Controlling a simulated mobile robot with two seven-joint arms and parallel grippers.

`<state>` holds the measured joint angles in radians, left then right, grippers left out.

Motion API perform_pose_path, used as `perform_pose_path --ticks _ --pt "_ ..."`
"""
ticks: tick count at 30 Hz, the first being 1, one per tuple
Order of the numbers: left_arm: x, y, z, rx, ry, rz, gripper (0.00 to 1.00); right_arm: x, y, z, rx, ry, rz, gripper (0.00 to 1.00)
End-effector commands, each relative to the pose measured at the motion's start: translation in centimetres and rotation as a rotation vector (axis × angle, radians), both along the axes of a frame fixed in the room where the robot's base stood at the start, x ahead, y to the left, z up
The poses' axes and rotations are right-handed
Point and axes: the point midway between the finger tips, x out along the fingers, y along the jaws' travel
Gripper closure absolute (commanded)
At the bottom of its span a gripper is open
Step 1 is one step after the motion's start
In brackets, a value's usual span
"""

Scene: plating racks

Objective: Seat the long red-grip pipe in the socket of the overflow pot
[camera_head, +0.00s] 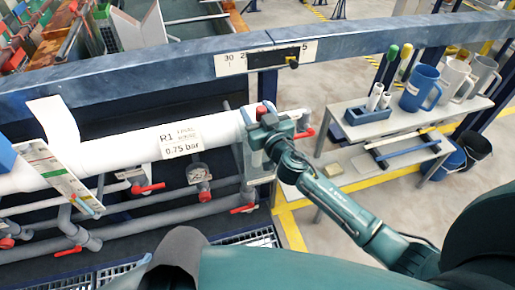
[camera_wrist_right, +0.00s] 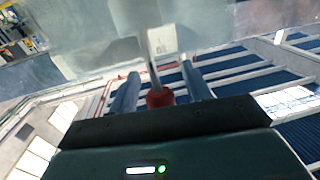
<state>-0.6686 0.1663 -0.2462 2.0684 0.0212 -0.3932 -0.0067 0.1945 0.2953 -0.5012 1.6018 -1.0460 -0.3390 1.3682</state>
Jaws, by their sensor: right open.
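The overflow pot (camera_head: 258,162) looks like a translucent grey box at the right end of the large white pipe; its clear wall (camera_wrist_right: 95,55) fills the upper part of the right wrist view. My right gripper (camera_head: 257,130) is at the top of this box. In the wrist view its two fingers (camera_wrist_right: 160,88) are apart, with the red grip (camera_wrist_right: 160,98) of a thin pipe between them. The pipe's grey shaft (camera_wrist_right: 153,73) runs up and away from the grip. A red part (camera_head: 262,110) also shows beside the gripper in the head view. The socket is hidden. My left gripper is out of view.
A blue rail (camera_head: 150,70) crosses behind the pot. Pipes with red valve handles (camera_head: 148,188) and a gauge (camera_head: 198,172) lie left. A grey bench (camera_head: 340,135) with jugs (camera_head: 420,88) stands right.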

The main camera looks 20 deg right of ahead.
Motion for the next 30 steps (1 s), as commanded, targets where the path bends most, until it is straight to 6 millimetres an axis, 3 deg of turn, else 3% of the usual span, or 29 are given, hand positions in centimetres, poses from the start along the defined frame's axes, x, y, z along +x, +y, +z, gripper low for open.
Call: perform_pose_path --ticks 5,22,30 --pt "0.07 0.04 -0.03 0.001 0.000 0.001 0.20 -0.03 0.02 -0.04 0.000 0.000 0.000 0.53" --pt "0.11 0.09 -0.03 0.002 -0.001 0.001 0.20 -0.07 -0.02 -0.05 0.000 0.001 0.000 0.99" --pt "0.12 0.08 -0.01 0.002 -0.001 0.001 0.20 -0.05 -0.02 0.03 0.000 -0.001 0.000 1.00"
